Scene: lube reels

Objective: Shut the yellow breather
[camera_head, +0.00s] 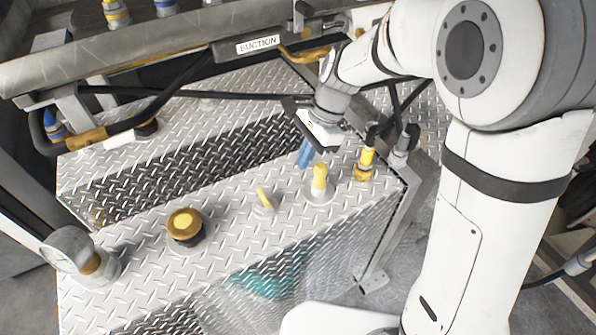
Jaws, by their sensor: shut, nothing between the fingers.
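Several yellow parts stand on the silver tread-plate tank top (140,245), and I cannot tell for certain which is the breather. They are a yellow upright knob (319,180) on a round grey base, a small yellow lever (263,198) on a grey round fitting, a brass fitting with a yellow top (365,162) near the right corner, and a brown-gold cap with a yellow centre (185,224). My gripper (305,155), with blue fingers, is shut and empty. It points down just behind and left of the yellow knob; contact cannot be told.
A pressure gauge (70,250) stands at the left end. A rail with a "SUCTION" label (258,44) and black hoses (200,93) run across the back. A grey post fitting (404,142) stands at the right corner.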

